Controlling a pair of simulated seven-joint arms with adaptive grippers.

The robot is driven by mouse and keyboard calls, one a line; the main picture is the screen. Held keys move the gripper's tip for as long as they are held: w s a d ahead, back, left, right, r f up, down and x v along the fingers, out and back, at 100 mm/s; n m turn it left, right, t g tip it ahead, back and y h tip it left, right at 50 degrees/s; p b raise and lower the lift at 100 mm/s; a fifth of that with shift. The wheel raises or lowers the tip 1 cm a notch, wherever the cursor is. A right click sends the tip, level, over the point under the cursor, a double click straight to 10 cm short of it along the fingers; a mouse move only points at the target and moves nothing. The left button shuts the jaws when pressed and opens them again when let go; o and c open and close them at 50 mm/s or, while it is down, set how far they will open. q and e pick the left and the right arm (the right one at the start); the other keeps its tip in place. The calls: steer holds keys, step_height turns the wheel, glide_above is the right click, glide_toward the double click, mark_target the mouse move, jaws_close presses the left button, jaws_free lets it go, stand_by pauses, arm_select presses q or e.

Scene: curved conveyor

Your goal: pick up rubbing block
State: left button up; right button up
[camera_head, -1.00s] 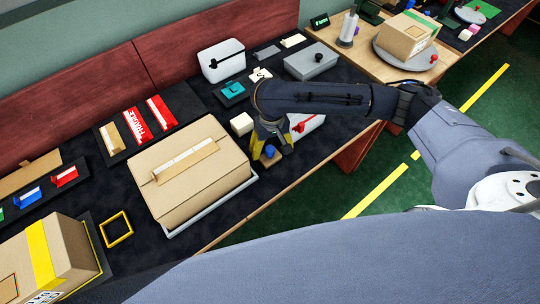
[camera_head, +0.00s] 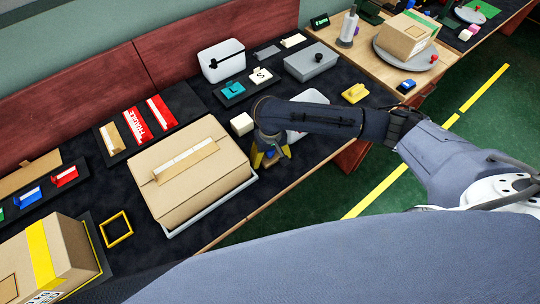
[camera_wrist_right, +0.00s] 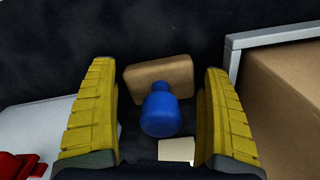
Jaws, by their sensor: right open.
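The rubbing block is a tan rectangular base with a round blue knob (camera_wrist_right: 163,112). In the right wrist view it lies on the dark table top, with the knob between the two yellow fingers of my right gripper (camera_wrist_right: 160,120). The fingers are open, with a gap on each side of the knob. In the head view my right gripper (camera_head: 271,158) points down over the block near the table's front edge, and its fingers mostly hide the block. My left gripper is not in view.
A large cardboard box (camera_head: 190,190) on a grey tray stands left of my right gripper. A small white block (camera_head: 241,124) lies behind the gripper. A white item with a red part (camera_wrist_right: 40,140) lies beside it, partly under my arm.

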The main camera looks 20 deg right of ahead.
steer(key=shift+c, duration=0.3)
steer(key=c, duration=1.3)
step_height(320, 180, up, 20)
steer(key=shift+r, duration=0.1)
